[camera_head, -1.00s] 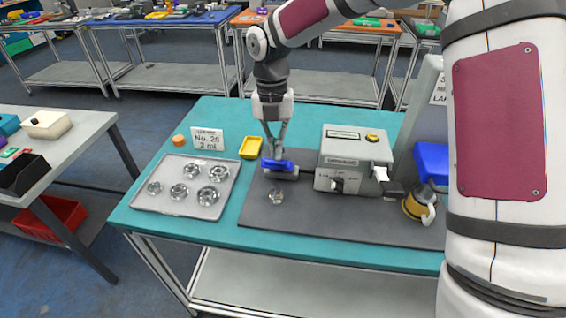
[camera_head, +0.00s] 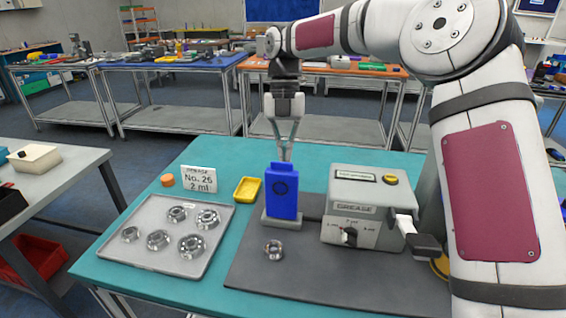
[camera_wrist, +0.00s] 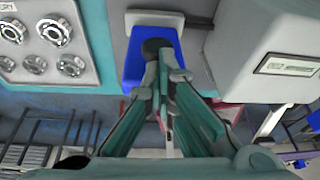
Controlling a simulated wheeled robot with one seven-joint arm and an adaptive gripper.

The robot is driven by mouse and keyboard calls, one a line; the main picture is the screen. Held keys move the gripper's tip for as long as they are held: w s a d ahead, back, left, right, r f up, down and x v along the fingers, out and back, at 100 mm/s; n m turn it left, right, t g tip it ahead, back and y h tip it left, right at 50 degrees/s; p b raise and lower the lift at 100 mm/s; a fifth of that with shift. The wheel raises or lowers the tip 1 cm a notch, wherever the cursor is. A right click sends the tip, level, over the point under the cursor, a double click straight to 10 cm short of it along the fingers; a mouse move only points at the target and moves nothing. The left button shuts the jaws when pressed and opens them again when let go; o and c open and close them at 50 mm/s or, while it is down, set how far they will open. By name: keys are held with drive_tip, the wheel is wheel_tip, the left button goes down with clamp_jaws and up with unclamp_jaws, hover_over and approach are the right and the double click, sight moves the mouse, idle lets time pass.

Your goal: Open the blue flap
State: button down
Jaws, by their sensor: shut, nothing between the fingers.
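The blue flap (camera_head: 282,194) stands upright on a small light-grey base (camera_head: 283,221) on the dark mat, left of the grease machine. My gripper (camera_head: 286,152) is shut and empty, pointing down at the flap's top edge.
The grease machine (camera_head: 366,212) with its lever stands to the right. A bearing (camera_head: 274,250) lies on the mat (camera_head: 300,286) in front of the base. A tray (camera_head: 135,250) of several bearings, a label card (camera_head: 199,179) and a yellow dish (camera_head: 247,189) are at the left.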

drive_tip(key=shift+w+f, duration=0.3)
idle(0.5)
